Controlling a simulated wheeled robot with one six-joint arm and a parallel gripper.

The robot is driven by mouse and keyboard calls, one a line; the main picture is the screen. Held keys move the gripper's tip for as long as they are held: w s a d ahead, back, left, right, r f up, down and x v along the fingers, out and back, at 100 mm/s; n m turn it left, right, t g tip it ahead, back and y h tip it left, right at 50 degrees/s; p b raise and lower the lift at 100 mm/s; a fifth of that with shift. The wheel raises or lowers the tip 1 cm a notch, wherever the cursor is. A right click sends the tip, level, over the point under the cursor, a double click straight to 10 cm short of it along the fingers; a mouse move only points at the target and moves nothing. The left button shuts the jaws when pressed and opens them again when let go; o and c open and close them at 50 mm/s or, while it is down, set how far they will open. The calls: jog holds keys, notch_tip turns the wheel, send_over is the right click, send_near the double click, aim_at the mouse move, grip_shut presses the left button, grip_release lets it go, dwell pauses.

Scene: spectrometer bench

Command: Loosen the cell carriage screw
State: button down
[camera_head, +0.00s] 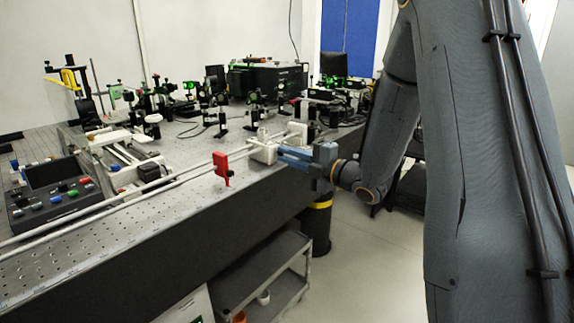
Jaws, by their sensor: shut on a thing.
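The cell carriage (263,153) is a small white block on the pale rails along the bench's front edge. A small clear cell (263,134) appears to stand on top of it. My blue-grey gripper (286,156) comes in from the right, with its fingertips at the carriage's right side. The fingers are shut at the place of the carriage screw. The screw itself is hidden between the fingers or too small to make out.
A red stop-like piece (221,167) sits on the rails left of the carriage. A control box with coloured buttons (55,193) is at the left. Several optics and a black instrument (268,80) stand farther back. A grey cart (265,278) is below the bench.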

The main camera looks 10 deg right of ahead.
jog(key=n+b, duration=0.1)
jog(key=b, duration=0.1)
jog(key=n+b, duration=0.2)
jog(key=shift+f+n, duration=0.25)
jog(key=shift+n, duration=0.05)
jog(key=n+b, duration=0.3)
jog(key=b, duration=0.1)
jog(key=shift+r+n+b, duration=0.15)
jog(key=shift+n+b, duration=0.15)
jog(key=shift+b, duration=0.1)
jog(key=c, duration=1.7)
grip_release()
jog(key=shift+r, duration=0.1)
jog(key=shift+c, duration=0.2)
jog(key=shift+d, duration=0.1)
jog(key=v, duration=0.7)
jog(key=shift+s, duration=0.3)
